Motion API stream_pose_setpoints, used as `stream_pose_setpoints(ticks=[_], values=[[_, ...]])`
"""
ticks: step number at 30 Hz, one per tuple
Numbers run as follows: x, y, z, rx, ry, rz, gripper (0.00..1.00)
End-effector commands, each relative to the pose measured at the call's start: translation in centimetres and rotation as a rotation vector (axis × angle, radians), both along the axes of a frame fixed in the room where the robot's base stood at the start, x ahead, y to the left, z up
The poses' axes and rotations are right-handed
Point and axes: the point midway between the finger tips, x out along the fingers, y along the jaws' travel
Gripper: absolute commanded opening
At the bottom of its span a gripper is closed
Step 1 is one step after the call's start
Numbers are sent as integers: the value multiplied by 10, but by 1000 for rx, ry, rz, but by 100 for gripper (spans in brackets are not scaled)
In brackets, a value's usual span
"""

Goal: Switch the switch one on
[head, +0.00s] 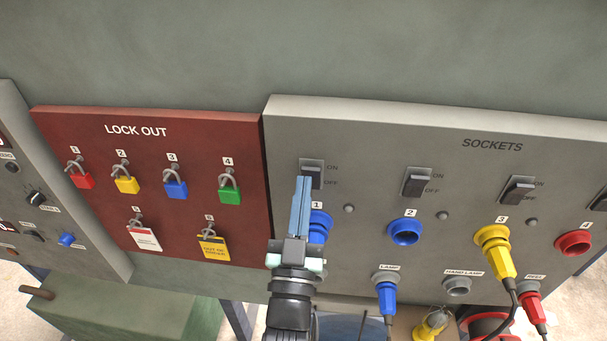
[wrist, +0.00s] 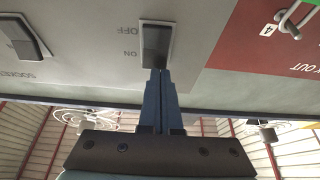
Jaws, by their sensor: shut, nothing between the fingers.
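Switch one (head: 312,168) is a dark rocker in a light frame on the grey sockets panel, above socket 1 (head: 318,228), with ON and OFF printed at its right. My gripper (head: 303,180) is shut and empty, its blue fingers pointing up the panel and covering the switch's lower left part. In the wrist view, which is upside down, switch one (wrist: 156,40) lies just past the fingertips (wrist: 160,72), at its ON end. The tips look very close to the rocker; I cannot tell whether they touch. The rocker's position is unclear.
Switches two (head: 416,182) and three (head: 517,190) sit to the right. Yellow plug (head: 495,250) and blue plug (head: 386,296) stick out below. The red lock out board (head: 100,200) with several padlocks stands at the left. The panel's upper part is clear.

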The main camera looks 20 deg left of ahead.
Motion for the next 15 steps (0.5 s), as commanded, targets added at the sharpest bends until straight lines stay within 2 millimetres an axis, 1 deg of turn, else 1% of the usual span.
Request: stream_pose_setpoints(ticks=[1,6,15], values=[[3,1,4,-2,-1,0,0],[8,2,4,-1,0,0,0],[8,2,3,0,0,-1,0]])
